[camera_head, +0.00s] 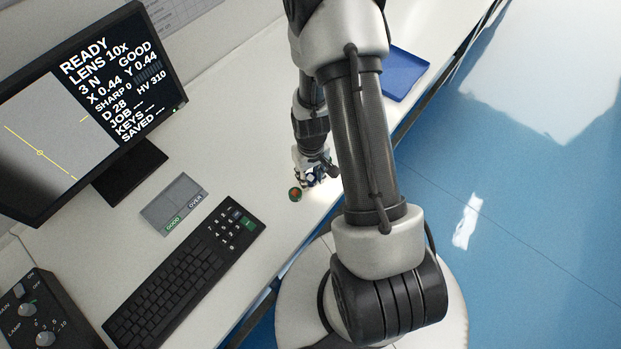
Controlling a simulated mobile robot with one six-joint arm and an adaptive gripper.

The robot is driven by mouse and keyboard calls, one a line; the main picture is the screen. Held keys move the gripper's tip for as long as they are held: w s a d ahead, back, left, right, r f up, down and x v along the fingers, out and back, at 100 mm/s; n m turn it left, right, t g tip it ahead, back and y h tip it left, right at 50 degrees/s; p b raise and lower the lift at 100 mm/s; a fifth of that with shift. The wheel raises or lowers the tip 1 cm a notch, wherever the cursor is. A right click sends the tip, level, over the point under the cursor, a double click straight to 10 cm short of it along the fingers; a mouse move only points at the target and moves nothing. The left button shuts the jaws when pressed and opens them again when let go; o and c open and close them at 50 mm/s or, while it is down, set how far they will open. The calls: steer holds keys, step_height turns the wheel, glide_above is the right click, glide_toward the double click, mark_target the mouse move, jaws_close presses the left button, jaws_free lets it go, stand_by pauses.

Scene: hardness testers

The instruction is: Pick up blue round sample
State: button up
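My gripper (318,174) is low over the white bench, partly hidden behind my own arm. Its fingers are small and dark here, and I cannot tell whether they are open or shut. A small round piece (295,194), dark green with an orange-red middle, lies on the bench just left of the gripper. A bluish patch shows at the fingers, but I cannot tell whether it is the blue round sample or part of the gripper. No blue round sample can be made out clearly elsewhere.
A monitor (85,105) stands at the left. A grey tray marked GOOD and OVER (172,202) and a black keyboard (180,275) lie on the bench (225,130). A control box (38,318) is at lower left. A blue tray (408,75) lies farther back near the bench edge.

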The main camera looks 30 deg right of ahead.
steer(key=c, duration=0.3)
steer(key=shift+r, duration=0.15)
